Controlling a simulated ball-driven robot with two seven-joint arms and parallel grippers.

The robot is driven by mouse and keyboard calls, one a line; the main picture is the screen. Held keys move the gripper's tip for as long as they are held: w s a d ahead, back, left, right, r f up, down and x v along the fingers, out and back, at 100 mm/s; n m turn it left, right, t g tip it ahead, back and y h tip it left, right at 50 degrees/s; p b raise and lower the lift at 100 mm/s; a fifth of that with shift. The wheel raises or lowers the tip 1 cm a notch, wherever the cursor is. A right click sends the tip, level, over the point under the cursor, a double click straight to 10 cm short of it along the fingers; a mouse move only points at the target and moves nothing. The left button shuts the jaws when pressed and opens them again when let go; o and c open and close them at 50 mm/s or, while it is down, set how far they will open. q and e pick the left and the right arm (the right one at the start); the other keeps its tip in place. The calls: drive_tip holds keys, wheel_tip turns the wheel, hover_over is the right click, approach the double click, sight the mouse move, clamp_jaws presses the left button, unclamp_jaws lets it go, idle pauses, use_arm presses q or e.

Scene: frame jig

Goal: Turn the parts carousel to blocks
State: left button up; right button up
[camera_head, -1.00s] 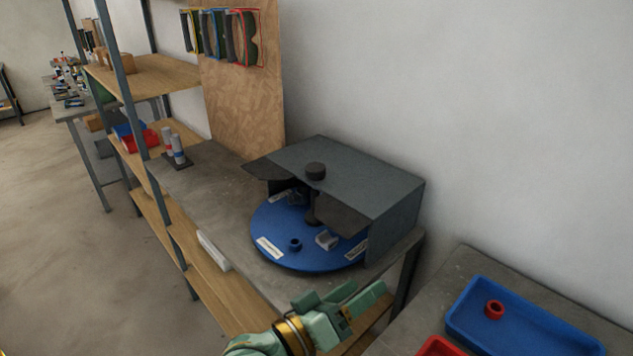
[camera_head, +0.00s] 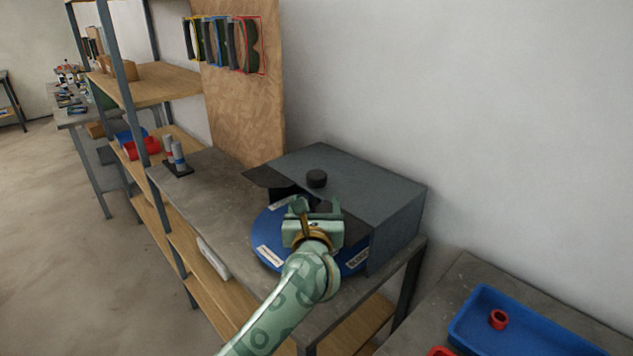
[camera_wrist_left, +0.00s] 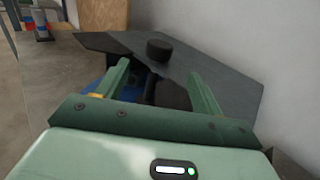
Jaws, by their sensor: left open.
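The parts carousel is a round blue disc (camera_head: 266,240) on the grey bench, partly under a dark grey hood (camera_head: 390,205). A label reading what looks like "BLOCKS" (camera_head: 357,259) shows at its right front rim, and another label (camera_head: 270,256) at its left front. A black knob (camera_head: 317,178) stands above the hood; it also shows in the left wrist view (camera_wrist_left: 159,50). My left gripper (camera_head: 315,207) is open over the disc, in front of the hood's opening, and hides the disc's middle. In the left wrist view its fingers (camera_wrist_left: 160,84) are apart with the dark post between and beyond them. My right gripper is not in view.
A blue tray (camera_head: 470,335) with a red ring (camera_head: 498,320) lies on the right bench. Grey cylinders on a dark base (camera_head: 178,160) stand at the bench's far left. Shelving (camera_head: 150,85) rises on the left; a wall is behind the hood.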

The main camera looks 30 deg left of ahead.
sight(316, 182)
use_arm(q)
drive_tip(key=b+x, duration=0.2)
drive_tip(key=x, duration=0.8)
drive_tip(key=shift+w+a, duration=0.15)
drive_tip(key=shift+w, duration=0.1)
drive_tip(key=c, duration=1.4)
drive_tip(key=shift+o, duration=0.2)
